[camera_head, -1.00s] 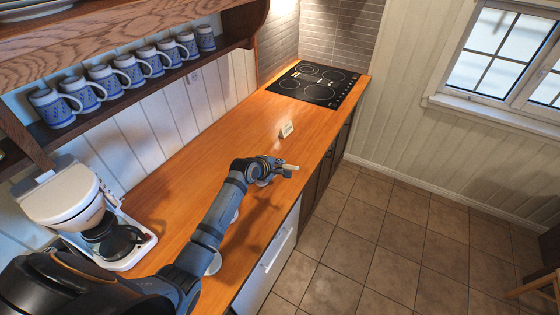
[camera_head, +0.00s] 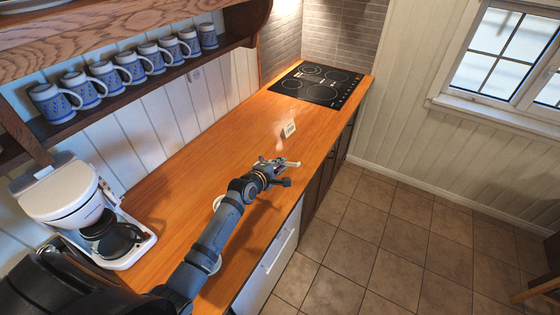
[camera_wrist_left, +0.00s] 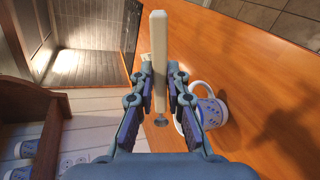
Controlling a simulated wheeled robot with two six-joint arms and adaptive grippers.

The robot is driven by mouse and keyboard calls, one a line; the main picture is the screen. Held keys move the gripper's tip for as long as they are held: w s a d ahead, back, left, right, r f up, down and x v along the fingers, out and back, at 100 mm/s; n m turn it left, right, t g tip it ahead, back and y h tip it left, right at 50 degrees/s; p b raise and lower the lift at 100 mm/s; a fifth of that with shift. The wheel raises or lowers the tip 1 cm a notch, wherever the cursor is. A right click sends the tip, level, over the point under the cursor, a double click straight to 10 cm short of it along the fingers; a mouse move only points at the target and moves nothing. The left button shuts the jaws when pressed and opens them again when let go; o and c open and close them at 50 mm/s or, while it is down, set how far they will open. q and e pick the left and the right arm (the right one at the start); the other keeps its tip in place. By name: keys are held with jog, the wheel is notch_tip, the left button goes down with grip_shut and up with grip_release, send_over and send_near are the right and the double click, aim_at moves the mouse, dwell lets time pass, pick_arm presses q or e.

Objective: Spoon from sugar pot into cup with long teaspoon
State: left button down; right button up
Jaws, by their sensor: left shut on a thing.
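My left gripper (camera_head: 279,166) is over the wooden counter, shut on a long pale handle, which I take for the teaspoon. In the left wrist view the teaspoon (camera_wrist_left: 159,60) stands between the two fingers (camera_wrist_left: 160,98), with a small dark metal end below them. A white cup with blue marks (camera_wrist_left: 212,110) is right of the fingers in that view, partly hidden by one. In the head view my left arm partly hides a white rounded piece (camera_head: 217,201) and another (camera_head: 214,266); I cannot tell which is the sugar pot. My right gripper is not in view.
A coffee maker (camera_head: 75,200) stands at the near left of the counter (camera_head: 230,130). A small white card or box (camera_head: 289,129) stands beyond my gripper, before the black cooktop (camera_head: 317,85). Several blue-patterned mugs (camera_head: 102,76) line the wall shelf. The counter's far middle is clear.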

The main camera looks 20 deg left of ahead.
pick_arm(q)
jog(key=r+g, duration=0.1)
jog(key=g, duration=0.1)
jog(key=w+r+m+g, duration=0.1)
jog(key=g, duration=0.1)
jog(key=shift+d+g+p, duration=0.1)
jog(key=shift+g+p, duration=0.25)
jog(key=shift+g, duration=0.05)
jog(key=shift+w+r+m+g, duration=0.25)
jog(key=shift+m+g, duration=0.15)
jog(key=shift+g, duration=0.5)
jog(key=shift+d+r+g+y, duration=0.1)
jog(key=shift+g+y, duration=0.2)
jog(key=shift+g, duration=0.2)
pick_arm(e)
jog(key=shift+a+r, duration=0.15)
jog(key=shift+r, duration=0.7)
